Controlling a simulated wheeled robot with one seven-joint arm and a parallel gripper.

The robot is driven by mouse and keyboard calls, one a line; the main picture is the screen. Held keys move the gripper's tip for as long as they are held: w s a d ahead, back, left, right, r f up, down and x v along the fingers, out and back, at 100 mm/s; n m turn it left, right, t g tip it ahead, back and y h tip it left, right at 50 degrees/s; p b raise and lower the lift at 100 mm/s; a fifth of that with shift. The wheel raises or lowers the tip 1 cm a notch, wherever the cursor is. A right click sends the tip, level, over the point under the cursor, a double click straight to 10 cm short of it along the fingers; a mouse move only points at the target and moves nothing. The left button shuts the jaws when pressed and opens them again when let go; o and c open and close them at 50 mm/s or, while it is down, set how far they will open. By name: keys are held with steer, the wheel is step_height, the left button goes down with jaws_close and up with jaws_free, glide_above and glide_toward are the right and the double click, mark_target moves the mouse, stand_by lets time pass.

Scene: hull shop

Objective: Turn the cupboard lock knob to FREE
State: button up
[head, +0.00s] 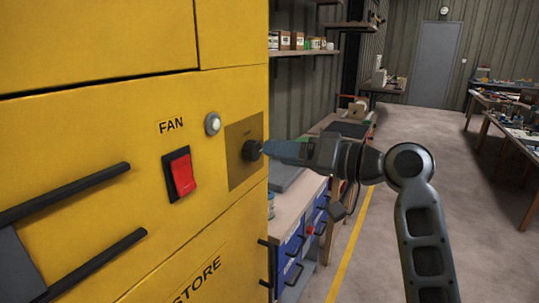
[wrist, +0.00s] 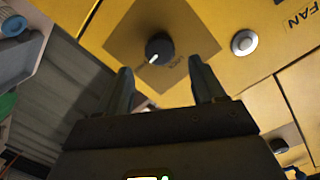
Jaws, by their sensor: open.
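The lock knob (head: 250,150) is round and black, on a brownish square plate (head: 240,172) at the right edge of the yellow cupboard front. In the wrist view the knob (wrist: 159,46) shows a white pointer mark aimed to the lower left of the picture. Small lettering on the plate, probably LOCK, lies to the lower right of the knob there; I cannot read FREE. My gripper (head: 268,150) points at the knob from the right. In the wrist view my gripper (wrist: 162,72) is open, its fingers apart on either side of the knob's line, with the knob just beyond the tips.
A red FAN switch (head: 181,174) and a round pale button (head: 212,124) sit left of the plate. Black bar handles (head: 85,265) stick out from the cupboard. A workbench with blue drawers (head: 291,252) stands behind my gripper.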

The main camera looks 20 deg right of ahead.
steer(key=shift+v, duration=1.3)
steer(key=s+a+f+m+t+h, duration=0.1)
steer(key=s+f+m+h, duration=0.15)
steer(key=f, duration=0.45)
steer(key=s+a+f+m+h, duration=0.1)
steer(key=s+f+h, duration=0.15)
steer(key=f, duration=0.45)
steer(key=s+f+m+h, duration=0.2)
steer(key=s+f+h, duration=0.1)
steer(key=s+f, duration=0.85)
steer(key=s+a+r+n+h, duration=0.1)
steer(key=s+r+n, duration=0.1)
steer(key=s, duration=1.1)
steer(key=s+a+r+n+h, duration=0.1)
steer(key=s+r+n, duration=0.2)
steer(key=s, duration=1.1)
steer(key=shift+a+r, duration=0.2)
steer(key=shift+s, duration=0.1)
